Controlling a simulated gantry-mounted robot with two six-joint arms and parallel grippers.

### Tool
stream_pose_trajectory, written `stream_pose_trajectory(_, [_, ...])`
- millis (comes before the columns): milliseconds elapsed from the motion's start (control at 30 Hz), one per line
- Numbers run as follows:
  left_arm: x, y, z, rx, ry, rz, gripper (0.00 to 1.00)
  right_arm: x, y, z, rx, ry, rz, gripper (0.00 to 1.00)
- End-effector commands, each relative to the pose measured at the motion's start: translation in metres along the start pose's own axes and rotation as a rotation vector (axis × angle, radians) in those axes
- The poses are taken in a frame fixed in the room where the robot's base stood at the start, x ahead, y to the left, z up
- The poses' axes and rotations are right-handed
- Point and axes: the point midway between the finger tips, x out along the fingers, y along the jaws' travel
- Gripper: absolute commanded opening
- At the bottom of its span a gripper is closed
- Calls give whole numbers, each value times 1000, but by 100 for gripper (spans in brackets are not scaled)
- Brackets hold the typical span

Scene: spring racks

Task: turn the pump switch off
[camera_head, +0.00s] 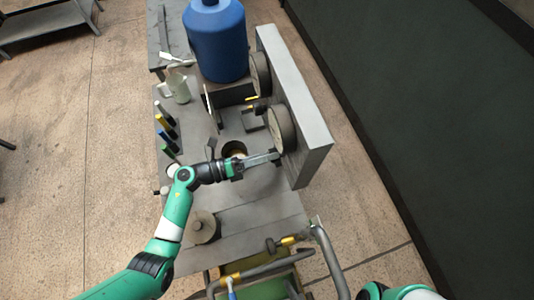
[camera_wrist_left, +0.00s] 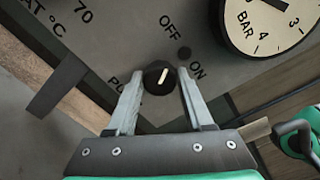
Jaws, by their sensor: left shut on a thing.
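The pump switch is a black round knob (camera_wrist_left: 160,77) with a white pointer line, on a grey panel (camera_wrist_left: 220,75). In the left wrist view its pointer leans up and slightly right, between the printed OFF and ON, closer to the OFF direction. My left gripper (camera_wrist_left: 158,84) has one finger on each side of the knob and is shut on it. In the head view my left gripper (camera_head: 276,156) reaches the face of the upright grey panel (camera_head: 315,150), and the knob is too small to make out. Only part of my right arm shows at the bottom right; its gripper is out of view.
A pressure gauge marked BAR (camera_wrist_left: 268,20) sits right of the knob. Round gauges (camera_head: 281,129) stick out from the panel. A blue tank (camera_head: 216,40), several coloured-handled tools (camera_head: 165,130) and a metal jar (camera_head: 203,226) stand on the grey bench. A pipe with a yellow fitting (camera_head: 288,241) is in front.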

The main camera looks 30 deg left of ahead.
Motion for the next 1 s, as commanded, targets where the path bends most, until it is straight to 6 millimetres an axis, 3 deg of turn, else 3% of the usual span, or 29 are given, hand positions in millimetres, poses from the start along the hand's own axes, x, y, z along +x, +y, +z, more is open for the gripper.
stream_pose_trajectory(200, [0,0,0,-2,-1,-1,0,0,0,0,0,0,0,50])
stream_pose_trajectory(233, [0,0,0,-2,-1,-1,55,0,0,0,0,0,0,50])
stream_pose_trajectory(400, [0,0,0,-1,-1,0,82,0,0,0,0,0,0,50])
stream_pose_trajectory(833, [-1,0,0,0,-1,0,82,0,0,0,0,0,0,50])
stream_pose_trajectory(1000, [-20,1,1,0,-4,3,82,0,0,0,0,0,0,50])
